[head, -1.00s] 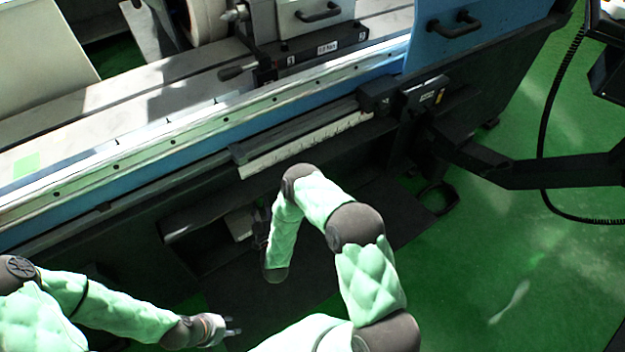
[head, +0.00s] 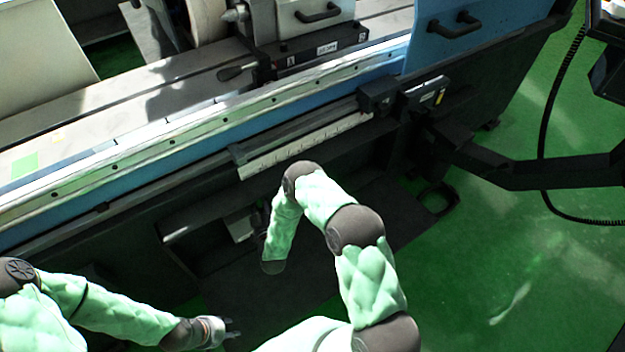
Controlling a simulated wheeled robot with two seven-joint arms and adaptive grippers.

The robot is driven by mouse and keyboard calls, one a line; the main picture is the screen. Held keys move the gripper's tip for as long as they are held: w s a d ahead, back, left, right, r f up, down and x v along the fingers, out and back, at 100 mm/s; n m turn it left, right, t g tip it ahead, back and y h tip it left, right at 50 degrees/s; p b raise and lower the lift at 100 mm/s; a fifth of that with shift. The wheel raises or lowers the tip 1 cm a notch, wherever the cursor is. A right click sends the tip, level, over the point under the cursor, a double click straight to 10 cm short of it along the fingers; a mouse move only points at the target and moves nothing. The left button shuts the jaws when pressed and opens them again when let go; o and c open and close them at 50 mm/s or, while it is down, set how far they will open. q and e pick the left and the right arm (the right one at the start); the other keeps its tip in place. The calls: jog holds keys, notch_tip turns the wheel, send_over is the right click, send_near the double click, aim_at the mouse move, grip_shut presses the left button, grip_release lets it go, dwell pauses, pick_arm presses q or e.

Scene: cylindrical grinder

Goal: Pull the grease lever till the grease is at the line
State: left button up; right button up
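My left gripper (head: 232,328) is low in the head view, left of the middle, above the dark floor mat. Its fingers point right, with a small gap between the tips, and it holds nothing. My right arm bends down toward the recess under the machine bed. A small light-grey unit (head: 240,225) sits in the recess, just left of my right forearm, partly in shadow. I cannot make out a grease lever, a grease level or a line on it.
The blue and grey grinder (head: 130,168) spans the top left. A black boom (head: 545,172) crosses the right side, with a hanging cable (head: 543,130). A dark pedal-like frame (head: 440,198) lies on the green floor (head: 500,265), which is clear at the lower right.

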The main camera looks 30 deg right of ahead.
pick_arm(q)
jog(key=shift+f+b, duration=1.25)
jog(key=shift+f, duration=0.15)
pick_arm(e)
jog(key=shift+s+f+m+t, duration=0.15)
jog(key=shift+s+m+t, duration=0.15)
jog(key=shift+s+t, duration=0.5)
jog(key=shift+s, duration=0.15)
